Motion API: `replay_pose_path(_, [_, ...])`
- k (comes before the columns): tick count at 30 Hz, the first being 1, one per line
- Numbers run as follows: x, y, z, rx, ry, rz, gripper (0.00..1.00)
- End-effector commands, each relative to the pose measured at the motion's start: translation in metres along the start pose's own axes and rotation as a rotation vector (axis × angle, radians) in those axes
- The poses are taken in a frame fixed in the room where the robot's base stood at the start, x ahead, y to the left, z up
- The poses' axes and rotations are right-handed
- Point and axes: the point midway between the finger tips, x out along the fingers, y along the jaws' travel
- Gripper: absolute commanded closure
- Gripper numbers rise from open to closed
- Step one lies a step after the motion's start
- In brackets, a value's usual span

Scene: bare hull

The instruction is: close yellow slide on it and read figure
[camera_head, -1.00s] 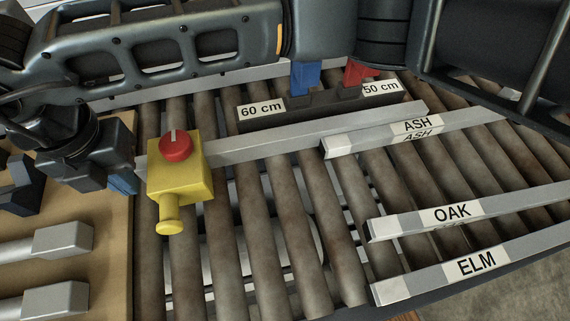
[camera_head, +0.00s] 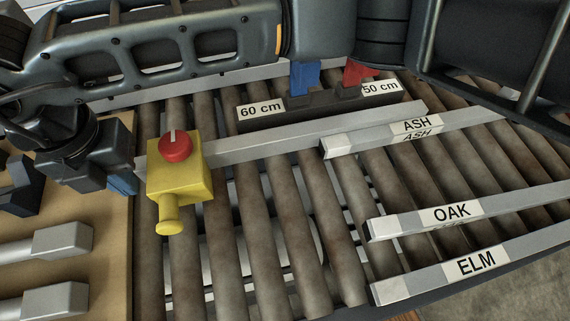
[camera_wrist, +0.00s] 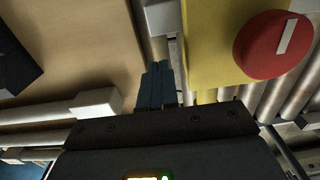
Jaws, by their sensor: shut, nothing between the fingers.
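The yellow slide (camera_head: 185,180) is a yellow block on a long grey bar (camera_head: 300,134) lying across the rollers. On top it has a red knob (camera_head: 175,148) with a white line, and a yellow peg (camera_head: 169,215) sticks out at its near side. In the wrist view the yellow slide (camera_wrist: 215,40) and red knob (camera_wrist: 272,45) are at upper right. My gripper (camera_head: 124,184) is just left of the slide. In the wrist view its blue fingers (camera_wrist: 157,78) are together with nothing between them, beside the slide. I see no readable figure on the slide.
A dark rack with labels 60 cm (camera_head: 261,110) and 50 cm (camera_head: 381,88) holds a blue piece (camera_head: 305,76) and a red piece (camera_head: 358,72). Bars labelled ASH (camera_head: 416,126), OAK (camera_head: 452,213) and ELM (camera_head: 476,263) lie at right. A wooden board (camera_head: 110,235) with grey bars is at left.

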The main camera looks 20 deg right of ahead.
Motion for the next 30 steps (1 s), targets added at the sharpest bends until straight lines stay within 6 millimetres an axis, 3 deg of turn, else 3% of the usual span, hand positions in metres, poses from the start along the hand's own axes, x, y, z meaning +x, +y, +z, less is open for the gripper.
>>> replay_pose_path(30, [0.012, 0.000, 0.000, 0.000, 0.000, 0.000, 1.00])
